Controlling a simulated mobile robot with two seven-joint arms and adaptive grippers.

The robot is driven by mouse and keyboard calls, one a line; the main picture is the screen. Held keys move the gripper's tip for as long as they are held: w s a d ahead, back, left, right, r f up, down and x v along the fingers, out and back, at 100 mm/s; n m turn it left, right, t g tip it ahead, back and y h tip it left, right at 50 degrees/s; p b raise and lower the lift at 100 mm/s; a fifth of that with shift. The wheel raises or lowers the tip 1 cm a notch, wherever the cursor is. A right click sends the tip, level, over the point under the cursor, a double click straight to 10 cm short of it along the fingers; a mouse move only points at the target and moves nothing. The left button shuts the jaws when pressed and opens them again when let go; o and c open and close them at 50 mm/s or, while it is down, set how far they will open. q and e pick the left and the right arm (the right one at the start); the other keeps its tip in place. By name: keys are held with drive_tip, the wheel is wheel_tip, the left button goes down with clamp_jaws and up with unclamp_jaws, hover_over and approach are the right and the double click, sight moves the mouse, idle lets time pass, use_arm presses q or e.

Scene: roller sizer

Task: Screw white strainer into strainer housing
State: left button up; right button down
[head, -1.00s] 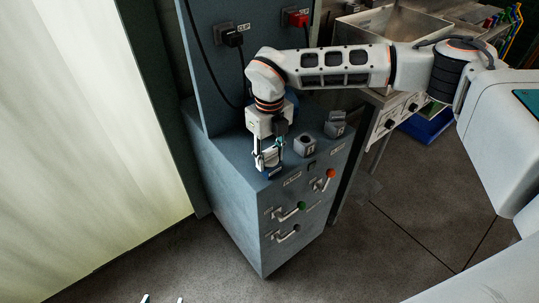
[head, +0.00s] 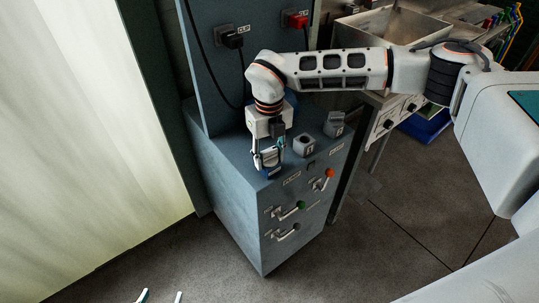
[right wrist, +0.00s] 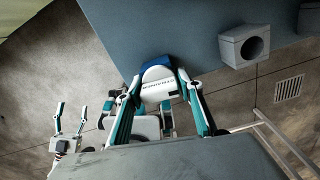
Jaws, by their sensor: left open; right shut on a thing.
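My right gripper (head: 268,158) points down at the front left corner of the blue-grey cabinet. In the right wrist view, its fingers (right wrist: 160,92) are shut on a white piece with dark lettering, apparently the white strainer (right wrist: 159,88). A blue part (right wrist: 155,66) shows just beyond the white piece; a dark blue part (head: 270,173) also shows under the fingertips in the head view. I cannot tell whether this is the strainer housing or how deep the strainer sits. My left gripper (head: 161,297) is open and empty at the bottom edge, far from the cabinet.
On the cabinet top (head: 226,149) stand a grey block with a round hole (head: 304,146) and another grey block (head: 334,126). Floor in front is clear.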

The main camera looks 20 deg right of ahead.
drive_tip(key=shift+d+r+m+p, duration=0.15)
drive_tip(key=shift+m+p, duration=0.2)
drive_tip(key=shift+m, duration=0.75)
drive_tip(key=shift+w+r+m+p, duration=0.1)
drive_tip(key=shift+m+p, duration=0.2)
drive_tip(key=shift+m, duration=0.4)
drive_tip(key=shift+w+r, duration=0.1)
drive_tip(key=c, duration=1.4)
unclamp_jaws()
drive_tip(key=o, duration=0.3)
drive_tip(key=shift+w+a, duration=0.15)
drive_tip(key=shift+a, duration=0.05)
drive_tip(key=shift+f, duration=0.25)
drive_tip(key=o, duration=0.3)
drive_tip(key=shift+s, duration=0.25)
drive_tip(key=shift+o, duration=1.3)
drive_tip(key=shift+s, duration=0.1)
